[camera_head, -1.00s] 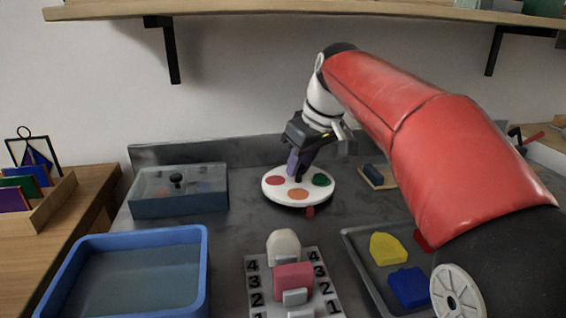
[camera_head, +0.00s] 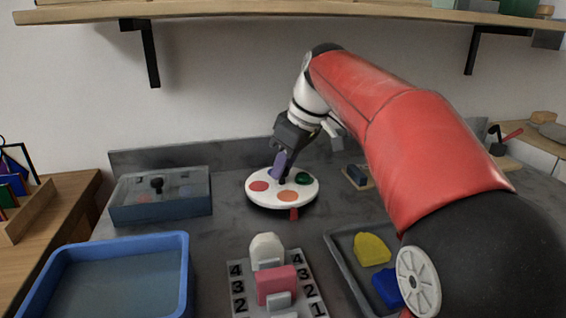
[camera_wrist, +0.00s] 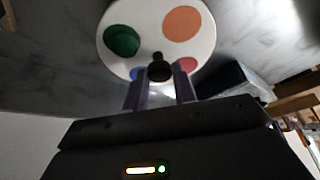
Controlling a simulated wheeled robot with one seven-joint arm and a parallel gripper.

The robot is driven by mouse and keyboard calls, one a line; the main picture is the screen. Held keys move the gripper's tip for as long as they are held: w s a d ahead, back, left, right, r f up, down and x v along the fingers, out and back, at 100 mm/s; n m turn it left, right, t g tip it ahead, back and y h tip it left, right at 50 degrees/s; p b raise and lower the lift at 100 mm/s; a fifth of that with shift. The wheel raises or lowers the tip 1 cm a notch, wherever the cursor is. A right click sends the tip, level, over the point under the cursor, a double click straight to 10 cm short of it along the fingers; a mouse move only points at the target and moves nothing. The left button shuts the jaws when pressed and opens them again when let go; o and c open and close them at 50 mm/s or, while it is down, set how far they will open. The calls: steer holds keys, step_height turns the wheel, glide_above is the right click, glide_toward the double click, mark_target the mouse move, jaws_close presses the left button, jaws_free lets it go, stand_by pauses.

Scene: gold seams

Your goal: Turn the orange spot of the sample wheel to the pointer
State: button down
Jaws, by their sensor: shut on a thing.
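The sample wheel (camera_head: 270,199) is a white disc with coloured spots on the worktop. Its orange spot (camera_head: 287,197) faces the front, with the red spot (camera_head: 258,186) to its left and the green spot (camera_head: 303,178) behind right. A small red pointer (camera_head: 294,213) sticks out below the front rim, slightly right of the orange spot. My gripper (camera_head: 277,172) reaches down over the wheel's middle. In the wrist view, its fingers are shut on the black centre knob (camera_wrist: 158,69). A blue spot (camera_wrist: 137,73) is partly hidden beside the fingers.
A grey-blue box (camera_head: 160,208) with a clear lid stands left of the wheel. A blue basin (camera_head: 181,270), a numbered board (camera_head: 238,271) with blocks and a grey tray (camera_head: 345,260) with coloured pieces lie in front. A shelf (camera_head: 300,18) hangs above.

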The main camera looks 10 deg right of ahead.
mark_target(293, 187)
steer(key=c, duration=1.1)
jaws_free()
steer(key=shift+c, duration=0.2)
steer(key=shift+r, duration=0.15)
steer(key=shift+d+r, duration=0.15)
steer(key=shift+r, duration=0.15)
steer(key=shift+s+d+r, duration=0.3)
steer(key=shift+d+r, duration=0.05)
steer(key=shift+r, duration=0.2)
steer(key=shift+s+d+r, duration=0.25)
steer(key=shift+d+r, duration=0.05)
steer(key=shift+r, duration=0.2)
steer(key=s+d+b, duration=0.1)
steer(key=s+d, duration=0.6)
steer(key=d, duration=0.1)
steer(key=shift+d, duration=0.4)
steer(key=shift+f, duration=0.1)
